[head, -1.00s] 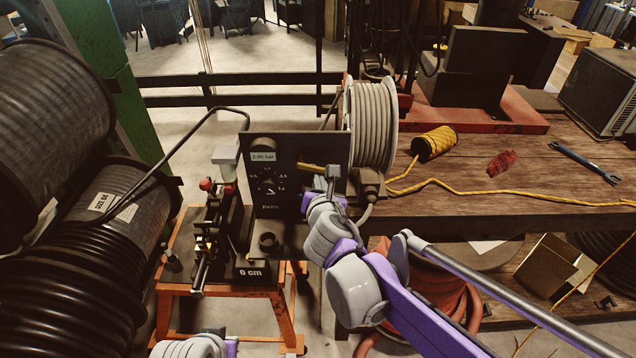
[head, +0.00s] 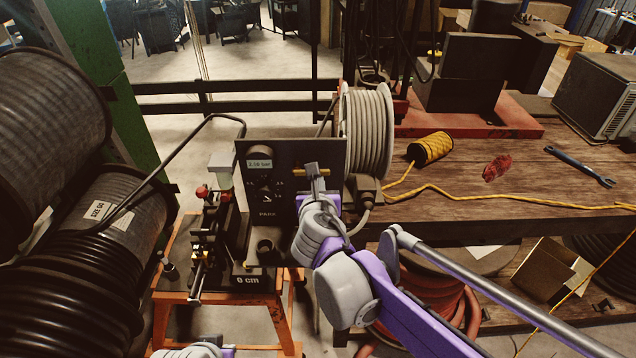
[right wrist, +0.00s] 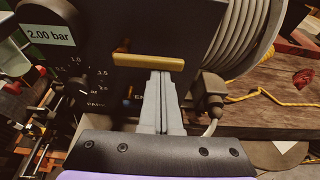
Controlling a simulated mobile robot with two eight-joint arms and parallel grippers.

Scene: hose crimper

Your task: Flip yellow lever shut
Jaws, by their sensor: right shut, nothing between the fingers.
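The yellow lever (right wrist: 148,62) lies roughly level across the dark front panel in the right wrist view. In the head view the lever (head: 298,173) is partly hidden behind my right gripper. My right gripper (head: 313,166) is shut with nothing between its fingers. In the right wrist view its fingertips (right wrist: 162,74) are at the lever's lower edge, right of the lever's middle; I cannot tell whether they touch it. The crimper panel (head: 262,207) carries a dial and a display (right wrist: 48,36) reading 2.00 bar. My left gripper is not in view.
A grey hose coil (head: 368,130) sits just right of the panel, with a plug and cable (head: 364,190) below it. The wooden bench (head: 450,175) holds yellow rope (head: 430,149), a red rag (head: 497,167) and a wrench (head: 566,165). Large black hose reels (head: 85,240) stand left.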

